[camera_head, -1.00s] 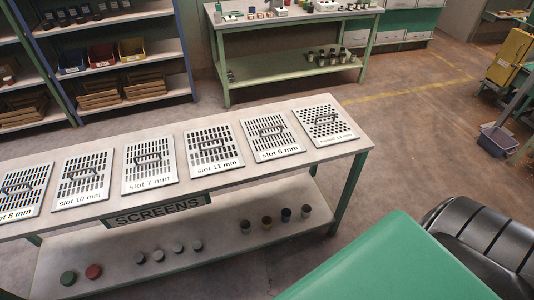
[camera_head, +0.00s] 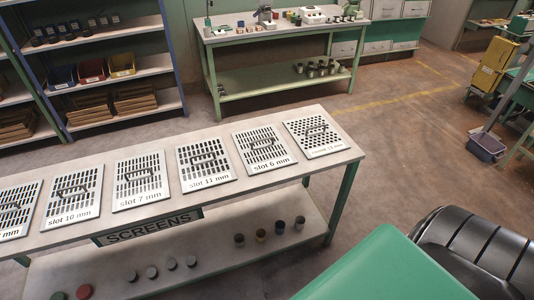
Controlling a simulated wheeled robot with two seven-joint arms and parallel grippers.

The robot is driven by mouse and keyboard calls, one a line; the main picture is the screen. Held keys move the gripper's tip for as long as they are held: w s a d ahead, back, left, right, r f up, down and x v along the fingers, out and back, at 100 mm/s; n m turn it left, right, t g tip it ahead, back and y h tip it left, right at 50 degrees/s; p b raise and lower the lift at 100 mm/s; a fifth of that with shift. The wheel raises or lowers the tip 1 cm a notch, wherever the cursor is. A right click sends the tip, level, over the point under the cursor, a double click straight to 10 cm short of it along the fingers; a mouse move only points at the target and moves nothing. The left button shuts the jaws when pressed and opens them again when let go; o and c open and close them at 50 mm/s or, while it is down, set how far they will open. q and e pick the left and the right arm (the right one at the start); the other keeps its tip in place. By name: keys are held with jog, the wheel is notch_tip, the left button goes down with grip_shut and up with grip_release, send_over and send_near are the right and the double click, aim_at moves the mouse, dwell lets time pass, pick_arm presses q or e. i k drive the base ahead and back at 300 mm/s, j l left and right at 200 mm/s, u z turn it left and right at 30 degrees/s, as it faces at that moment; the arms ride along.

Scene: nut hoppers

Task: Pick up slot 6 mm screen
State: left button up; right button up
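The slot 6 mm screen (camera_head: 264,150) is a pale flat plate with rows of dark slots and a dark handle across its middle. It lies flat on the screens table (camera_head: 332,168), second from the right end of the row, with its printed label on the near edge. The slot 11 mm screen (camera_head: 205,163) lies to its left. A screen with round holes (camera_head: 319,137) lies to its right, its label too small to read surely. Neither of my grippers shows in the view.
Slot 7 mm (camera_head: 139,181) and slot 10 mm (camera_head: 72,198) screens lie further left. Several cups stand on the lower shelf (camera_head: 215,238). A green surface (camera_head: 385,272) and black ribbed shape (camera_head: 480,245) fill the near right. Floor right of the table (camera_head: 400,150) is clear.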

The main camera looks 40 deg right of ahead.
aim_at(263, 149)
jog(key=l+u, duration=0.15)
jog(key=l, duration=0.85)
jog(key=l+u, duration=0.15)
jog(key=l, duration=0.9)
jog(key=k, duration=0.05)
